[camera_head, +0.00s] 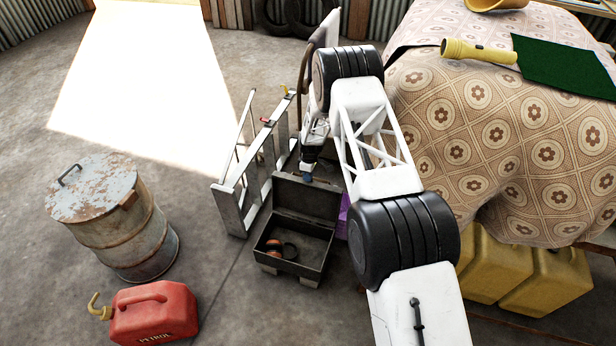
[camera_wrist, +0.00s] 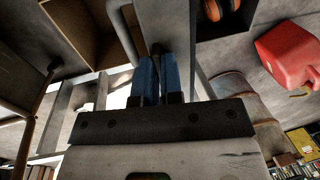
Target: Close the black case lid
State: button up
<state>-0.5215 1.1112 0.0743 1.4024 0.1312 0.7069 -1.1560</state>
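My gripper (camera_head: 307,172) points down at the lid's top edge. In the wrist view, its two blue fingers (camera_wrist: 156,62) are close together with a narrow dark slit between them, in front of a grey panel that looks like the lid (camera_wrist: 166,20). Whether they touch the lid is unclear.
A metal stepladder (camera_head: 232,205) stands just left of the case. A red petrol can (camera_head: 155,312) and a rusty drum (camera_head: 125,220) are farther left. A cloth-covered table (camera_head: 490,150) with yellow containers (camera_head: 545,285) below is on the right. Floor in front of the case is clear.

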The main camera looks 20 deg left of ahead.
jog(key=shift+s, duration=0.2)
grip_shut()
jog(key=s+f+t, duration=0.2)
jog(key=s, duration=1.7)
jog(key=s+f, duration=1.1)
jog(key=shift+o, duration=1.1)
grip_release()
jog(key=shift+w+d+r, duration=0.1)
jog(key=shift+w+r, duration=0.2)
jog(key=o, duration=0.4)
jog(key=shift+s, duration=0.1)
jog(key=shift+c, duration=0.2)
jog(key=shift+r, duration=0.2)
